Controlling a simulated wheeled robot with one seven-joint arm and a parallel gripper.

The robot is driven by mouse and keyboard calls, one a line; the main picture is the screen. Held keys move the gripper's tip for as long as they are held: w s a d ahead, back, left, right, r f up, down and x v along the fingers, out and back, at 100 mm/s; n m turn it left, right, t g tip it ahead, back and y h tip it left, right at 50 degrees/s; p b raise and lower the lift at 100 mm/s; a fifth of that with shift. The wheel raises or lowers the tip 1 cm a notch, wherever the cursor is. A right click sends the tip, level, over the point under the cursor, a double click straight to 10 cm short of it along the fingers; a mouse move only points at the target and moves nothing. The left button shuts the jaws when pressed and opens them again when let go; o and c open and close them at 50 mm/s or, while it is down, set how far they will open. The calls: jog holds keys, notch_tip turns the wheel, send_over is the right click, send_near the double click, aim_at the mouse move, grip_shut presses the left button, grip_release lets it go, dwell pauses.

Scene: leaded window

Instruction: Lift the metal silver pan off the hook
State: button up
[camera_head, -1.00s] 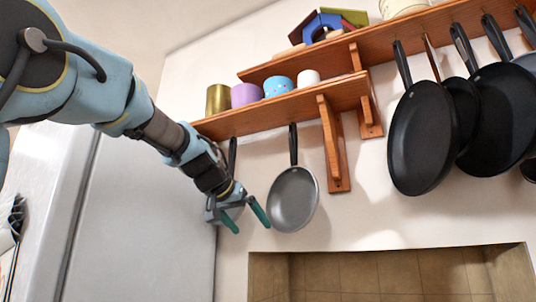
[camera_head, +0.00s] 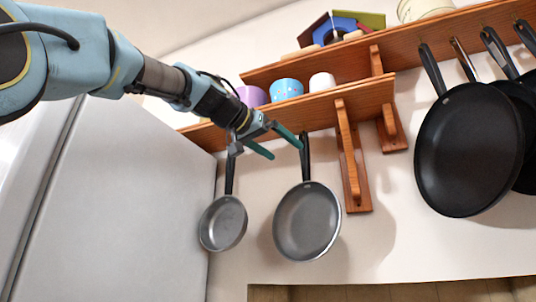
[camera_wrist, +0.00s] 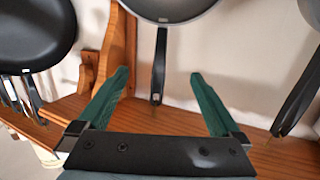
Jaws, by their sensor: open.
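A round silver-grey metal pan (camera_head: 307,222) hangs under the lower shelf, its dark handle (camera_head: 305,157) pointing up. A smaller silver-grey pan (camera_head: 222,223) hangs to its left. My gripper (camera_head: 287,148) is open and empty just below the shelf edge, close to the larger pan's handle. In the wrist view, that handle (camera_wrist: 159,62) appears between the two green fingers of my gripper (camera_wrist: 160,75), with the pan's rim (camera_wrist: 165,10) at the top. I cannot tell how deep the handle sits between the fingers. The hook is hard to make out.
The lower wooden shelf (camera_head: 350,97) runs just above my gripper, and a wooden bracket (camera_head: 350,160) stands right of the pan. Cups sit on the shelf, including a blue one (camera_head: 286,90). Black pans (camera_head: 468,150) hang right. A white fridge (camera_head: 130,200) stands left.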

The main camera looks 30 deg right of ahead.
aim_at(304, 163)
jog(key=shift+p+x, duration=1.45)
jog(key=shift+x, duration=3.55)
jog(key=shift+r, duration=0.1)
jog(key=shift+c, duration=0.2)
grip_shut()
jog(key=shift+r, duration=0.1)
